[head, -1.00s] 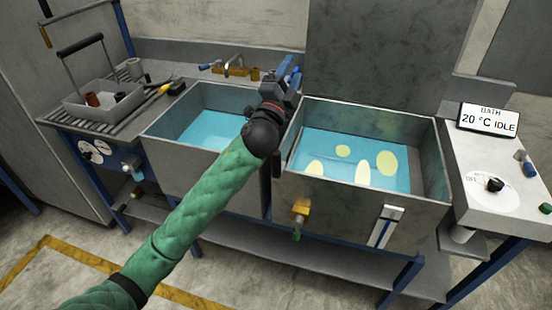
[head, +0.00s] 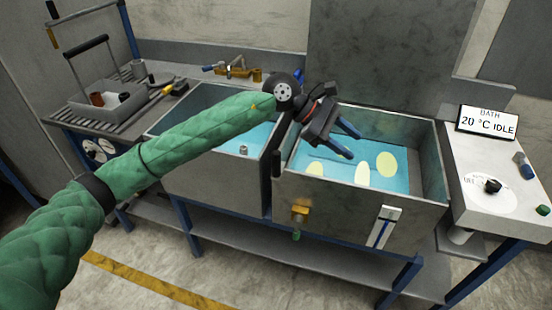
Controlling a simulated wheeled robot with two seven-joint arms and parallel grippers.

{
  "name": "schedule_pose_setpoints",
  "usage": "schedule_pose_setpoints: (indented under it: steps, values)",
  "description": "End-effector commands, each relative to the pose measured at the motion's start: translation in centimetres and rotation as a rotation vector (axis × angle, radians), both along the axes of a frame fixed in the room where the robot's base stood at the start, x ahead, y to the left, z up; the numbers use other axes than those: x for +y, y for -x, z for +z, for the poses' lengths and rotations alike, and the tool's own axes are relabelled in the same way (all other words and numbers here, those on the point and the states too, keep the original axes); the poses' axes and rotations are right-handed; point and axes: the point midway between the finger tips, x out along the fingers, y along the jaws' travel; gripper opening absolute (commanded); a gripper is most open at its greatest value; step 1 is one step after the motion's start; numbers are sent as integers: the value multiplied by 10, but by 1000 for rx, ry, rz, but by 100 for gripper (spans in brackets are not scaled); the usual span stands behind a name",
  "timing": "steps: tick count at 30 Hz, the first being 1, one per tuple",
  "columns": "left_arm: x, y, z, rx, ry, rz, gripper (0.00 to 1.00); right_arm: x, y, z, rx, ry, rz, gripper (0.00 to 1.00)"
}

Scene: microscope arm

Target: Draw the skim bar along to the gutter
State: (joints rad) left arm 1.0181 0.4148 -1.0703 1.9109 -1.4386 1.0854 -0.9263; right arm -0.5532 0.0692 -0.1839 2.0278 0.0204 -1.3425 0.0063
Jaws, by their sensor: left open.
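My left gripper (head: 354,145) hangs over the right-hand tank (head: 317,186), its blue fingers apart and empty, pointing down and to the right. I cannot clearly make out the skim bar or the gutter. A small blue part (head: 299,75) shows at the tank's back left, behind my gripper; I cannot tell what it belongs to. My right gripper is not in view.
A left tank (head: 213,181) with blue liquid stands beside it. A wire-handled tray (head: 110,113) sits on the slatted drainer at left. A control panel (head: 478,168) with a display reading 20 °C IDLE (head: 488,122) is at right. A tall grey panel (head: 378,50) stands behind the right tank.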

Motion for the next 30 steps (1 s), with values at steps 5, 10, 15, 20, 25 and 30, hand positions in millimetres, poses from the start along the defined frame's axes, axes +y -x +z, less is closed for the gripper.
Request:
schedule_pose_setpoints:
  steps: [5,10,15,20,25,30]
  values:
    - [53,-30,-38,-226,-353,-117,47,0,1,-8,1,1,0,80]
    - [112,-61,-52,-365,-667,-207,47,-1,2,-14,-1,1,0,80]
    - [153,-81,-51,-423,-865,-255,47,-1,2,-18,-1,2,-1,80]
    - [166,-86,-51,-434,-926,-269,47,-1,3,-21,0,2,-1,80]
    - [166,-86,-60,-432,-925,-270,47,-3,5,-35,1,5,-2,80]
    - [166,-85,-77,-431,-925,-271,47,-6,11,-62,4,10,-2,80]
